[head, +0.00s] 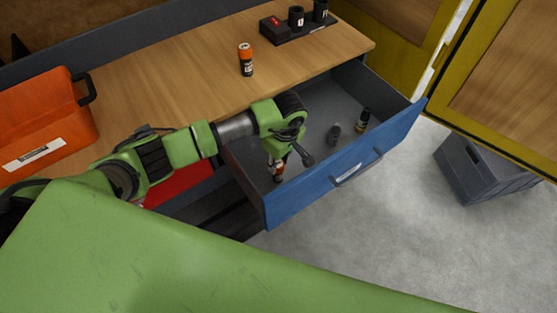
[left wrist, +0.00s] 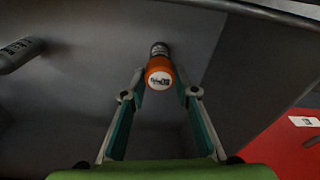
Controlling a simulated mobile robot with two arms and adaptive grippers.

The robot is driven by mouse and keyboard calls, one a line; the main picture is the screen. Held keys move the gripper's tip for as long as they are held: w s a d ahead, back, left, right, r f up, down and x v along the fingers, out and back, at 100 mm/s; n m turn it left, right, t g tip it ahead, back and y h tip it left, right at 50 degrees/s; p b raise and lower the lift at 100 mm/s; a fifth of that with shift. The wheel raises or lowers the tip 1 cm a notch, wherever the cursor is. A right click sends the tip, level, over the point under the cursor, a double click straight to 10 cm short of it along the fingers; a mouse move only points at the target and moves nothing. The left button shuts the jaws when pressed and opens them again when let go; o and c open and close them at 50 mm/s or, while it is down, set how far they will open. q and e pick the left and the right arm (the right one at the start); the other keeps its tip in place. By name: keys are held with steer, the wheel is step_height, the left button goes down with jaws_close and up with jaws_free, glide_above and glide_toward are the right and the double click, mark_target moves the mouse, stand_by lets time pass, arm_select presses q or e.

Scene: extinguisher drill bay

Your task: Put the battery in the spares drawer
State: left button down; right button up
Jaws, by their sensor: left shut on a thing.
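The drawer with the blue front (head: 300,201) is pulled open below the wooden worktop; I cannot read its label. My left gripper (head: 287,157) points down inside the drawer space, near its left front corner, and is shut on an orange-and-dark battery (head: 279,174). In the left wrist view the battery (left wrist: 159,74) sits between the fingertips, its orange end with a pale label toward the camera. I cannot tell whether its far end touches the drawer floor. A similar orange-and-black battery (head: 246,61) stands upright on the worktop. My right gripper is not in view.
In the drawer are a dark grey cylinder (head: 333,134) and a dark cylinder with a yellowish end (head: 363,121). An orange case (head: 45,118) stands on the worktop at left; a black holder (head: 297,36) is at the back. A grey crate (head: 478,170) stands on the floor at right.

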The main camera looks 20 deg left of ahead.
arm_select(q)
steer(key=shift+f, duration=0.15)
steer(key=c, duration=1.6)
jaws_free()
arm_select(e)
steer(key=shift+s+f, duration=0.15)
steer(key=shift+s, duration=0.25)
arm_select(q)
steer(key=shift+r, duration=0.65)
steer(key=r+b, duration=0.1)
steer(key=r, duration=0.2)
steer(key=d+r+b, duration=0.1)
steer(key=r, duration=0.3)
steer(key=r+b, duration=0.1)
steer(key=r, duration=0.3)
steer(key=shift+s+d, duration=0.15)
steer(key=shift+s, duration=0.15)
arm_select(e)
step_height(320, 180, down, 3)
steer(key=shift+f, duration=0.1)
